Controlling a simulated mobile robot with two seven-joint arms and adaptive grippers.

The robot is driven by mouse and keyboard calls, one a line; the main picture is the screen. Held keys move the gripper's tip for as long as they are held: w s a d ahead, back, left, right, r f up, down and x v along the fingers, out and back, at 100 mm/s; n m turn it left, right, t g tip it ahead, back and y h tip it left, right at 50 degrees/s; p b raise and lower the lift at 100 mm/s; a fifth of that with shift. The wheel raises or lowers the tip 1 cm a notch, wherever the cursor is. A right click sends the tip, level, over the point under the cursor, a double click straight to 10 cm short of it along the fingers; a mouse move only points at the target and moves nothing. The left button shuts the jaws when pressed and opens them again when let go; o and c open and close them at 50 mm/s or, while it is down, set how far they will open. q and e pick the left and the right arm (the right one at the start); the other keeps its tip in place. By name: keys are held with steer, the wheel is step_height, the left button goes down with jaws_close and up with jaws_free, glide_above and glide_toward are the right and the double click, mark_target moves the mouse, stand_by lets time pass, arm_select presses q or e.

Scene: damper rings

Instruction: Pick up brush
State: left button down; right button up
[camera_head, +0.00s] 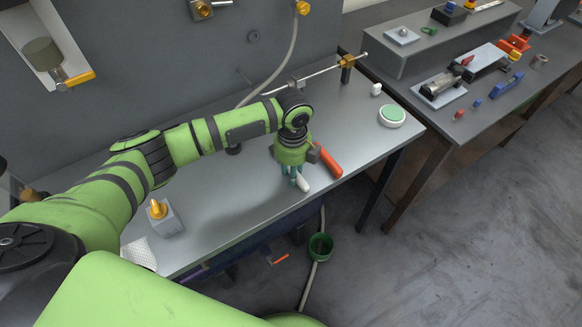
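My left arm comes in from the left, and its gripper (295,180) points down over the front part of the grey workbench (225,215). Its teal fingers are small and close together; I cannot tell whether they are open or shut. A short white piece (304,185) lies right at the fingertips, partly hidden. A long orange-red handle-like thing (328,161) lies just right of the gripper, one end near its wrist. Either could be the brush or part of it; the gripper hides how they meet. My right gripper is not in view.
A round white-green pad (391,115) and a small white block (376,89) lie at the bench's right. A grey block with a yellow tip (163,216) stands at the left. A metal rod (325,72) runs along the back. A green cup (320,246) is below the front edge.

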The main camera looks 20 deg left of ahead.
arm_select(q)
steer(key=shift+r, duration=0.5)
step_height(320, 180, up, 3)
steer(key=shift+w+f+b, duration=0.1)
steer(key=shift+f+b, duration=0.05)
steer(key=shift+b, duration=0.5)
steer(key=d+r+b, duration=0.1)
steer(key=d+r, duration=0.2)
steer(key=d, duration=0.3)
steer(key=s+d+r+b, duration=0.1)
steer(key=d+r+b, duration=0.1)
steer(key=d+r, duration=0.2)
steer(key=shift+s+d+r, duration=0.15)
steer(key=shift+d, duration=0.7)
